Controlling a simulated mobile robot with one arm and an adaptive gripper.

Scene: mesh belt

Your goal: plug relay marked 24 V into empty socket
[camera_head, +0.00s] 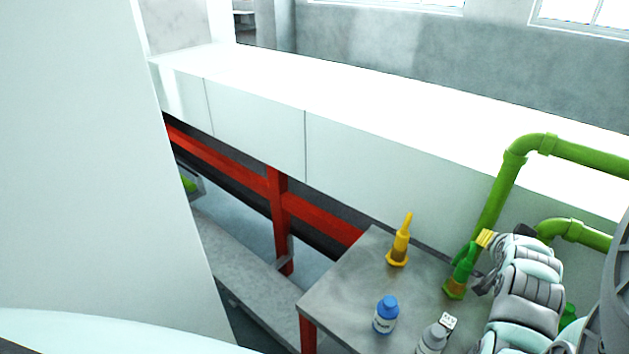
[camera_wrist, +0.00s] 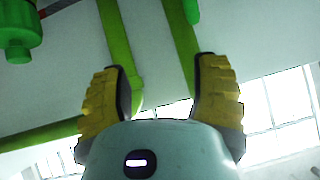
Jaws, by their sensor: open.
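My gripper (camera_head: 485,239) is at the right in the head view, at the end of my grey arm, above the back right part of a small grey table. In the wrist view its two yellow ribbed fingers stand wide apart, and the gap between them (camera_wrist: 160,66) is empty. I cannot make out a relay marked 24 V or a socket in either view.
On the table (camera_head: 340,285) stand a yellow bottle (camera_head: 399,248), a green one (camera_head: 461,272) close to my gripper, a blue-capped bottle (camera_head: 386,317) and a grey-white bottle (camera_head: 432,341). Green pipes (camera_head: 503,185) rise behind. A long white housing (camera_head: 390,165) runs along the back.

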